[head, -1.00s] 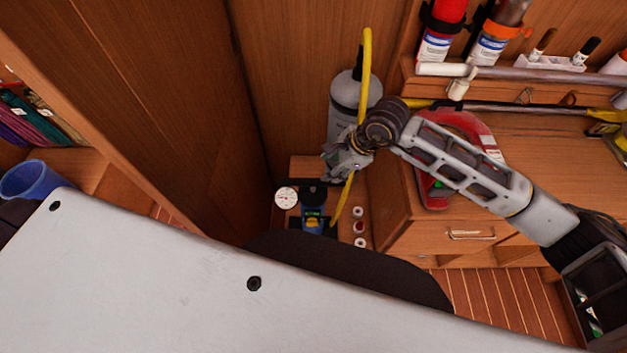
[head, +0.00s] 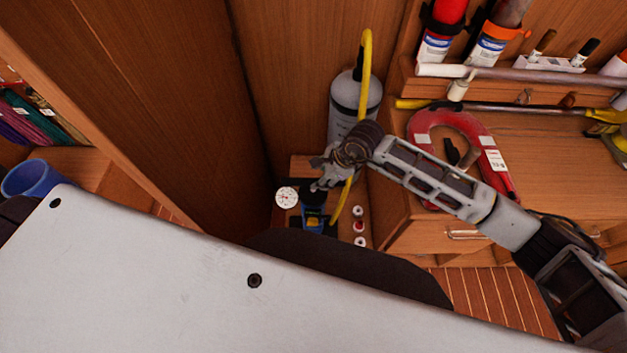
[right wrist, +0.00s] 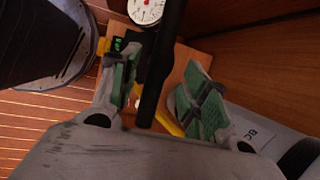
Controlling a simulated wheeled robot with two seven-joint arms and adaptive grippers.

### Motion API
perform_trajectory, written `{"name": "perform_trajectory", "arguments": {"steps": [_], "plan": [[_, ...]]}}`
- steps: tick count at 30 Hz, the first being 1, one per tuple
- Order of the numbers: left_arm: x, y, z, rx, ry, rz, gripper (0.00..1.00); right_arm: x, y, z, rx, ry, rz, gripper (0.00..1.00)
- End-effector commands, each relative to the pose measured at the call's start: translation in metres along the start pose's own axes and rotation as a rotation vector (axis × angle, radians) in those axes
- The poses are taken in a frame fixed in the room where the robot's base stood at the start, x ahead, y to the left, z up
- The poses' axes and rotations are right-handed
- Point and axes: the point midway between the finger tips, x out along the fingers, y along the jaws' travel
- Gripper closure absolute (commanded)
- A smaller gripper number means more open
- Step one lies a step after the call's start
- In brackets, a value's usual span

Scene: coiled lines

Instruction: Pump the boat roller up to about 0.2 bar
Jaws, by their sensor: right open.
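A grey cylinder (head: 345,92), apparently the boat roller, stands upright against the wood panel, with a yellow hose (head: 366,60) looping over it and down. In front of it are a white round gauge (head: 286,197) and a small blue and black pump (head: 312,218). My right gripper (head: 322,180) is open just above the pump. In the right wrist view, a black bar (right wrist: 158,75) runs between its green-padded fingers (right wrist: 160,88); contact cannot be told. The gauge (right wrist: 145,10) shows at the top there; its reading is too small to tell. My left gripper is out of view.
Several small round fittings (head: 359,227) stand right of the pump. A drawer cabinet (head: 400,228) with a red horseshoe-shaped item (head: 497,163) is further right. A wood panel (head: 190,110) closes off the left. A blue bucket (head: 35,180) is at far left.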

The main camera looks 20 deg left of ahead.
Motion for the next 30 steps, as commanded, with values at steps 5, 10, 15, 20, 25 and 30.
{"name": "perform_trajectory", "arguments": {"steps": [5, 10, 15, 20, 25, 30], "plan": [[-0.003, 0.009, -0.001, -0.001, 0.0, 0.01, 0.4, 0.021, 0.0, 0.001, 0.001, 0.0, 0.001, 0.54], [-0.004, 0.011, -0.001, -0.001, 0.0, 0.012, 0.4, 0.04, 0.0, 0.001, 0.001, 0.0, 0.001, 0.54], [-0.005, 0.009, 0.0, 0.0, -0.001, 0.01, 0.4, 0.054, 0.0, 0.0, 0.0, 0.001, 0.001, 0.54], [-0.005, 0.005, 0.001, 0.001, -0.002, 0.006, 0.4, 0.061, 0.001, 0.0, 0.0, 0.0, 0.0, 0.54], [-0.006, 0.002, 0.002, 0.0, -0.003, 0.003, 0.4, 0.062, 0.0, 0.0, 0.0, 0.0, 0.0, 0.54], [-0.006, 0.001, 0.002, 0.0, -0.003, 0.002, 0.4, 0.062, 0.0, 0.0, 0.0, 0.0, 0.0, 0.54]]}}
